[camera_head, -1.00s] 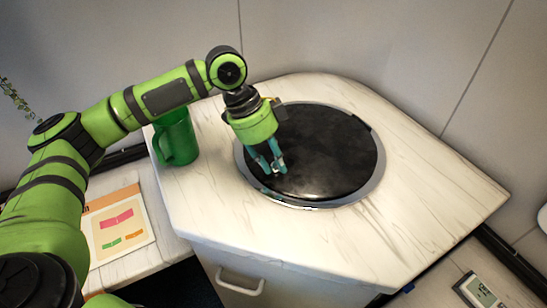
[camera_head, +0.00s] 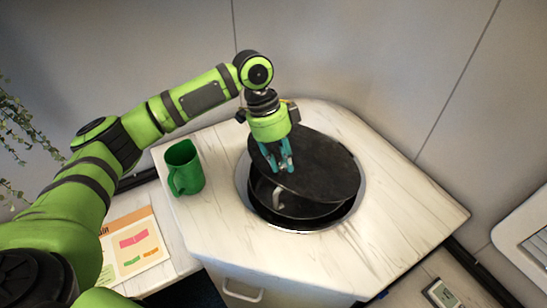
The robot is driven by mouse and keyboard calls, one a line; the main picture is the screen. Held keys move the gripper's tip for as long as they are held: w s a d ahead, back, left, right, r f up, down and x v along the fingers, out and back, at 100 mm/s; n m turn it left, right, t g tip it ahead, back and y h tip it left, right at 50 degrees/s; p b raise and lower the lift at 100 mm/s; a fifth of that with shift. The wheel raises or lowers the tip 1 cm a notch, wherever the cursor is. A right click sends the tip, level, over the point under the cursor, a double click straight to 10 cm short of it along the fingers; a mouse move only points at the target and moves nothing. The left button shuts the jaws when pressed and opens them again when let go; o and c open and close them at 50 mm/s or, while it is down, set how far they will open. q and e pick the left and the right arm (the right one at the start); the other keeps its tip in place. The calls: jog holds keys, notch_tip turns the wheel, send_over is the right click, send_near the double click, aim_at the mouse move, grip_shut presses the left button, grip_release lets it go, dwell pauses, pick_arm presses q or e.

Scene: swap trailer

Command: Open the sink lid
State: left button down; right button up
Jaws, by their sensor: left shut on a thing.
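The black round sink lid (camera_head: 325,160) is tilted, with its near edge raised off the metal rim of the sink (camera_head: 356,200). Below the lid, part of the dark sink basin (camera_head: 310,210) shows, with a small pale faucet (camera_head: 277,198) in it. My left gripper (camera_head: 280,168) comes down from above at the lid's left side, and its teal fingers are shut on the lid. The lid hides the far part of the basin. My right gripper is not in view.
A green mug (camera_head: 184,170) stands on the pale counter (camera_head: 290,265) left of the sink. A paper with coloured notes (camera_head: 138,243) lies on a lower surface at left. Grey walls (camera_head: 330,50) stand close behind the counter.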

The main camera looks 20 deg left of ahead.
pick_arm(q)
jog(key=w+d+r+p, duration=0.3)
jog(key=r+p, duration=0.1)
jog(key=r, duration=0.2)
jog(key=shift+w+r+p, duration=0.2)
jog(key=shift+w+p, duration=0.1)
jog(key=shift+p, duration=0.1)
jog(key=shift+d, duration=0.15)
jog(key=c, duration=1.2)
grip_release()
jog(key=shift+o, duration=1.1)
jog(key=shift+w+d+f, duration=0.1)
jog(key=shift+f, duration=0.05)
jog(key=shift+w+d, duration=0.1)
jog(key=shift+w, duration=0.05)
jog(key=shift+a, duration=0.2)
